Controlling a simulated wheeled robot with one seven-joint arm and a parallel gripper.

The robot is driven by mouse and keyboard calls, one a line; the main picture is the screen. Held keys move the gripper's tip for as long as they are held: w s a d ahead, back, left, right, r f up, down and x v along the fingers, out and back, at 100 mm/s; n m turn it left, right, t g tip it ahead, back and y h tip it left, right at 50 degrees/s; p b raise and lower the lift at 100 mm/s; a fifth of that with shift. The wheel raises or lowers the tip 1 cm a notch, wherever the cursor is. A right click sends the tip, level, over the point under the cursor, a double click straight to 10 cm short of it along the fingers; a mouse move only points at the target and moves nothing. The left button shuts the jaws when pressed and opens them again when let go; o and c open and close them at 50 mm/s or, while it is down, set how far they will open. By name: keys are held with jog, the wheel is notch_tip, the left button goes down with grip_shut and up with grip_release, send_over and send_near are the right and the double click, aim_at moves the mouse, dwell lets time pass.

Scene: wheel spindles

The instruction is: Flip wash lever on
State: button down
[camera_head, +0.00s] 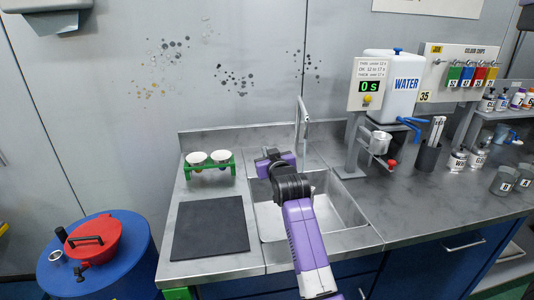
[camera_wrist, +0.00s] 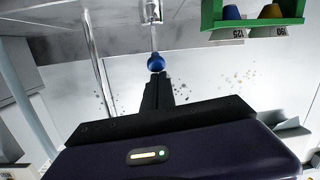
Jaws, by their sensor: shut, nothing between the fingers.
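The wash lever (camera_wrist: 156,62) shows in the wrist view as a thin metal rod with a blue knob at its end. My gripper (camera_wrist: 158,77) is shut and empty, and its fingertips are right at the knob in the picture. I cannot tell whether they touch it. In the head view my purple arm reaches over the sink (camera_head: 335,212), and my wrist is just left of the tall metal faucet (camera_head: 303,120). The fingers and the lever are hidden there behind my wrist.
A green rack (camera_head: 209,165) with white-topped cups stands left of my wrist, and a dark mat (camera_head: 210,229) lies in front of it. Right of the sink stand a dispenser post with a display (camera_head: 368,87) and a water tank (camera_head: 397,90).

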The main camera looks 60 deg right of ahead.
jog(key=shift+f, duration=0.4)
jog(key=r+p, duration=0.1)
jog(key=w+r+p, duration=0.1)
jog(key=r, duration=0.1)
jog(key=r+p, duration=0.1)
jog(key=r, duration=0.1)
jog(key=shift+w+d+r+p, duration=0.1)
jog(key=shift+w+d+p, duration=0.15)
jog(key=shift+d+p, duration=0.15)
jog(key=f+b+v, duration=0.1)
jog(key=b+v, duration=0.1)
jog(key=v, duration=0.8)
jog(key=shift+f, duration=0.3)
